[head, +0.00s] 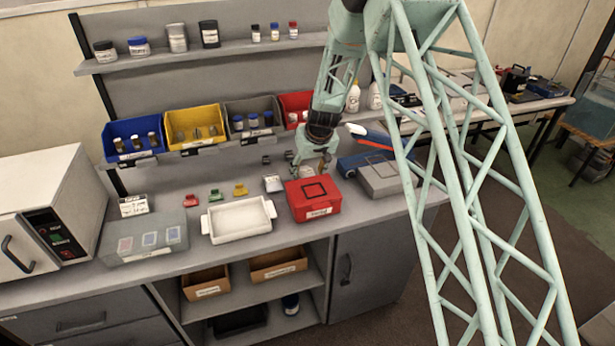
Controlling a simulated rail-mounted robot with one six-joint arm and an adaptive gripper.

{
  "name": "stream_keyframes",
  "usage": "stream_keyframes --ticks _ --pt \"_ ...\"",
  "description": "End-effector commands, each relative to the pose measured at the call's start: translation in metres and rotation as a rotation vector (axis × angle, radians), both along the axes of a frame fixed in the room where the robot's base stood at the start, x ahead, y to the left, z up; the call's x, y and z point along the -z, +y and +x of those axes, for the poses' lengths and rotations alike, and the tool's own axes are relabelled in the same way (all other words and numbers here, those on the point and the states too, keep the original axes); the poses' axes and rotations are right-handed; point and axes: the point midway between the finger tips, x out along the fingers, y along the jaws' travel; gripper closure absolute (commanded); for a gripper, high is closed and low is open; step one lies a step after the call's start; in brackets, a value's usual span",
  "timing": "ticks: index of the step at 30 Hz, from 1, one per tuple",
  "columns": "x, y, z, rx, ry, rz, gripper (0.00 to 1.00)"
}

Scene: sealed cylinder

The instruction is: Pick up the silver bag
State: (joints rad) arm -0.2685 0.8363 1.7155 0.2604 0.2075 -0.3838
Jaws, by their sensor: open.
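My gripper (309,167) is open and points down over the workbench, just behind the red box (316,208). A small pale grey item (306,172) shows between and below its fingers. It may be the silver bag, but it is small and partly hidden by the gripper. I cannot tell whether the fingers touch it. A small whitish packet (273,184) with a darker marking lies to the left of the gripper, behind the white tray's right end.
The red box, the white tray (240,237) and a grey case (382,180) stand close in front and beside. Blue, yellow, grey and red bins (197,142) hang behind. Small red, green and yellow clips lie left. A clear box (145,252) stands further left.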

Motion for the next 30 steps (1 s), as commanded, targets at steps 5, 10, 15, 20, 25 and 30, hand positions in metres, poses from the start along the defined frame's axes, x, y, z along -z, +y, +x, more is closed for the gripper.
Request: stream_keyframes --ticks 5,10,15,20,25,30 --pt "0.0078 0.0013 0.0028 0.0 0.0 0.0 0.49" --pt "0.0082 0.0015 0.0033 0.0 0.0 0.0 0.49" --pt "0.0082 0.0015 0.0032 0.0 0.0 0.0 0.49" --pt "0.0081 0.0013 0.0031 0.0 0.0 0.0 0.49" --pt "0.0081 0.0013 0.0031 0.0 0.0 0.0 0.56" --pt "0.0081 0.0013 0.0031 0.0 0.0 0.0 0.72"
